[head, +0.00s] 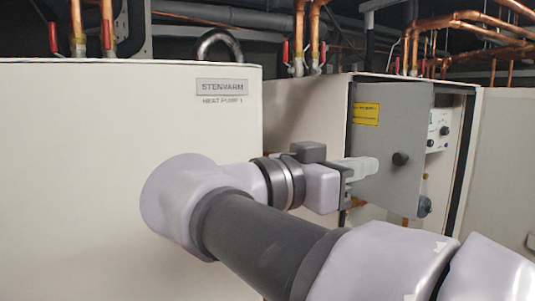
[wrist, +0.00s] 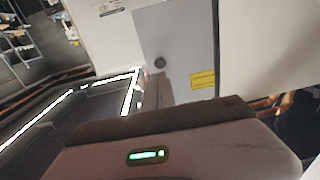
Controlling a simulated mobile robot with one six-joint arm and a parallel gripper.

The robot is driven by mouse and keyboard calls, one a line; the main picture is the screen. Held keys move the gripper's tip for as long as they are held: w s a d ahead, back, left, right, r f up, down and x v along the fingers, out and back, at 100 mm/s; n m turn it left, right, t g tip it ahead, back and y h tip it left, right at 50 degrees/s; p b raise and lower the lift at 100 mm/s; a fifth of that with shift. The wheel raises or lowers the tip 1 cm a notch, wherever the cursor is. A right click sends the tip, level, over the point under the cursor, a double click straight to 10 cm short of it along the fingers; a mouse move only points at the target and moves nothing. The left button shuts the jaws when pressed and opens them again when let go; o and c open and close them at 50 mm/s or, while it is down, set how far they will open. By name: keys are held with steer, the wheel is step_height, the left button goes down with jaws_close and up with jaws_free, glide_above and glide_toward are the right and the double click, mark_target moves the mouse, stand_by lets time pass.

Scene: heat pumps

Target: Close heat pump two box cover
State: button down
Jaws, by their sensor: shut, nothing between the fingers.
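The second heat pump (head: 305,110) stands behind and to the right of the front unit. Its grey box cover (head: 405,120) stands open, swung out from the cabinet, with a yellow label (head: 366,114) and a round black knob (head: 400,158). Controls with dials (head: 438,130) show in the opening to the right of the cover. My gripper (head: 374,167) is shut and empty, in front of the cover's lower left part, left of the knob. I cannot tell whether it touches the cover. The cover (wrist: 178,45) also shows in the wrist view, rotated, beyond my gripper's body; the fingertips are hidden there.
The white front cabinet (head: 110,170), labelled heat pump 1, fills the left of the head view. Copper pipes with red valve handles (head: 285,52) run above the cabinets. Another white cabinet (head: 505,160) stands at the right.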

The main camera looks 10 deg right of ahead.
mark_target(397, 159)
steer(key=p+x, duration=0.1)
steer(key=x, duration=0.5)
steer(key=shift+d, duration=0.15)
steer(key=shift+w+d, duration=0.15)
steer(key=shift+w, duration=0.05)
steer(key=shift+d+f+b, duration=0.1)
steer(key=shift+b, duration=0.3)
